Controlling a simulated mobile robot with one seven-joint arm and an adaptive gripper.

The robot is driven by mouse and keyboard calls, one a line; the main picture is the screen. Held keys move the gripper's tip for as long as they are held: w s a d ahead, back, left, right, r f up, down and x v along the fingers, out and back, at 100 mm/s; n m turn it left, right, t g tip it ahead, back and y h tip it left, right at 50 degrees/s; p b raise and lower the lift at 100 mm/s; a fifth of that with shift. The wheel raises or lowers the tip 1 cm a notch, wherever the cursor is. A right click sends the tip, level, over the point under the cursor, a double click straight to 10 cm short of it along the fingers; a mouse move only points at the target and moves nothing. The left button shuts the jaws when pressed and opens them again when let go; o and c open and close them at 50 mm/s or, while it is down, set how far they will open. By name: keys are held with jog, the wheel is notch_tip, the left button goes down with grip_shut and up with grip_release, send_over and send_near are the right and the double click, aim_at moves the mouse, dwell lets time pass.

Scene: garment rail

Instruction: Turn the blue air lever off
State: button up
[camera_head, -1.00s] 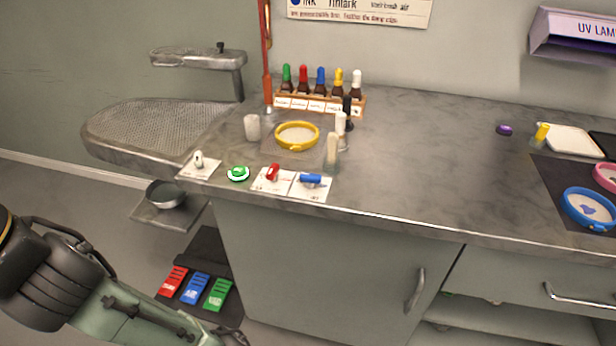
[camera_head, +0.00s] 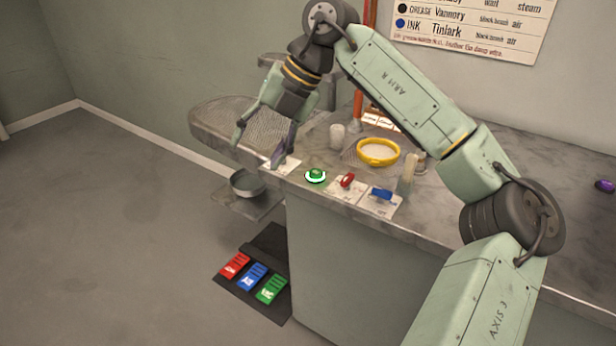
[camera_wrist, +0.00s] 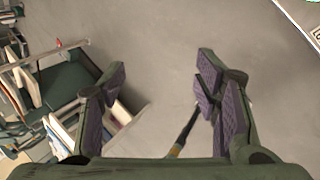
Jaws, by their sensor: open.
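The blue lever (camera_head: 382,194) sits on a white plate near the front edge of the grey counter (camera_head: 440,222). Its handle lies roughly sideways, along the counter edge. The plate's lettering is too small to read. My gripper (camera_head: 259,146) is open and empty, pointing down near the counter's left end, well left of the blue lever. In the wrist view, my gripper (camera_wrist: 162,80) shows spread fingers with grey floor between them. The lever is not in that view.
A red lever (camera_head: 347,180) and a green button (camera_head: 316,176) stand left of the blue lever. A yellow ring (camera_head: 378,152) and bottles stand behind. Red (camera_head: 235,265), blue (camera_head: 252,276) and green (camera_head: 271,289) pedals lie on the floor.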

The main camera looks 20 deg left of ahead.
jog(key=w+d+m+t+h, duration=0.1)
jog(key=w+d+m, duration=0.1)
jog(key=d, duration=0.3)
jog(key=w+d+m+h, duration=0.1)
jog(key=w+d, duration=0.2)
jog(key=d, duration=0.1)
jog(key=m+t+h, duration=0.1)
jog(key=m+h, duration=0.3)
send_near(383, 190)
notch_tip(383, 190, down, 9)
jog(key=shift+r+p, duration=0.2)
jog(key=shift+p, duration=0.6)
jog(key=shift+c, duration=0.3)
jog(key=c, duration=1.1)
